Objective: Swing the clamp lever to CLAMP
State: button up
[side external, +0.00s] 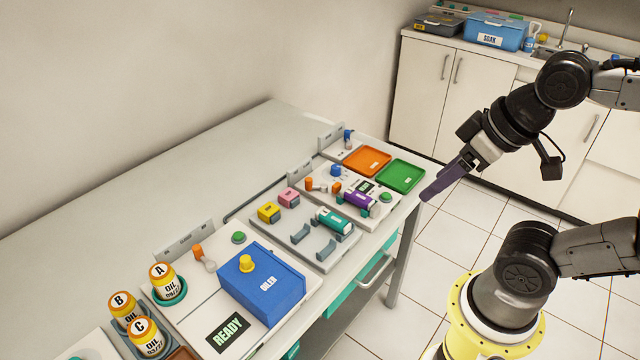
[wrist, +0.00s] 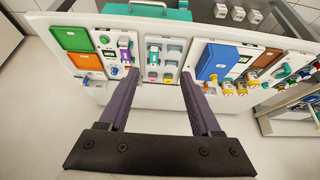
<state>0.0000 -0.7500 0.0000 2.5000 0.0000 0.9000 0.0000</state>
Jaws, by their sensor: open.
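I see no readable CLAMP label, so I cannot tell for sure which lever is the clamp lever. A small orange-knobbed lever (side external: 309,184) stands on the panel that holds a purple handpiece (side external: 358,200). Another orange-knobbed lever (side external: 198,251) stands beside the blue oiler box (side external: 262,287). The purple handpiece also shows in the wrist view (wrist: 124,42). My gripper (side external: 430,196) is open and empty, beyond the table's right end in the side view, apart from everything. In the wrist view my gripper's (wrist: 159,74) two purple fingers are spread wide.
A green tray (side external: 401,176) and an orange tray (side external: 366,161) lie near the table's right end. A teal handpiece (side external: 334,222) rests on the middle panel. Oil bottles (side external: 164,280) stand front left. The rear left tabletop (side external: 130,205) is clear. A "READY" display (side external: 228,332) is lit.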

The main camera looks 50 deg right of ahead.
dwell(0.4)
jog(key=shift+c, duration=0.8)
jog(key=w+r+n, duration=0.6)
jog(key=w+r, duration=0.2)
jog(key=n+g, duration=0.5)
jog(key=g, duration=0.1)
send_over(308, 179)
notch_tip(308, 179, down, 18)
notch_tip(308, 179, down, 13)
jog(key=shift+r, duration=0.15)
